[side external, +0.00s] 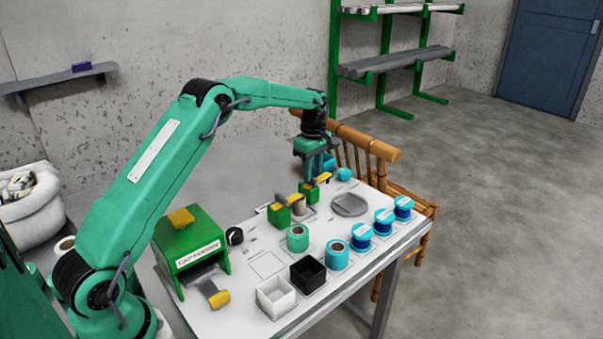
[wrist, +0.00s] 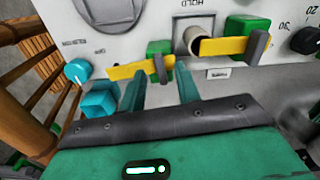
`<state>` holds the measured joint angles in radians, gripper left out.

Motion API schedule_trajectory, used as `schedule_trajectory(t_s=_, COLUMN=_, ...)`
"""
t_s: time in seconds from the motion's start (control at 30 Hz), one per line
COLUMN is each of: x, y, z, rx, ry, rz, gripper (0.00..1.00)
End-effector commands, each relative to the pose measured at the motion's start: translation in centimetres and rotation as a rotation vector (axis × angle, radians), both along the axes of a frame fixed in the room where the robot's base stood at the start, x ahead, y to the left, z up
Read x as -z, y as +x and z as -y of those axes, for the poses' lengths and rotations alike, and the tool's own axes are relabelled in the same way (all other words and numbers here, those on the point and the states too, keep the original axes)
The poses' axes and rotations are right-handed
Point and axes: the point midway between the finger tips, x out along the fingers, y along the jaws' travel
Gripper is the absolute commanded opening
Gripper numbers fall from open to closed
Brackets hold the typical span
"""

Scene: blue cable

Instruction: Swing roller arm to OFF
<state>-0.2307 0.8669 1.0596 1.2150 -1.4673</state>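Two yellow roller arms with grey rollers are mounted on green blocks. In the wrist view, one roller arm (wrist: 128,71) is at centre left with its green block (wrist: 158,47) behind it; the other roller arm (wrist: 222,46) is at right by a second green block (wrist: 240,25). In the side view they are the near roller arm (side external: 296,198) and the far roller arm (side external: 323,178). My gripper (wrist: 160,86) is open, its two fingers apart and empty, tips close to the left roller arm. I cannot tell whether they touch it.
A pale cylinder (wrist: 192,37) stands between the blocks. A teal knob (wrist: 77,70), a blue cube (wrist: 99,99) and a black dial (wrist: 305,40) are nearby. Spools, a white box (side external: 275,297) and a black box (side external: 307,274) occupy the table front. A wooden chair (side external: 370,150) stands behind.

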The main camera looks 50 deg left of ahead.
Motion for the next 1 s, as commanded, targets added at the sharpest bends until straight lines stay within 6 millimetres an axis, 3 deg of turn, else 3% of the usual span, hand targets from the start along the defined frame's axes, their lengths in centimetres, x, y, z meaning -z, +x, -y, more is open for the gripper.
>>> schedule_trajectory(t_s=0.4, x=-5.0, y=0.0, z=-0.1, rx=-0.002, ry=0.000, rz=0.002, gripper=0.33)
schedule_trajectory(t_s=1.0, x=-6.1, y=-0.2, z=0.1, rx=0.011, ry=0.002, rz=0.006, gripper=0.33)
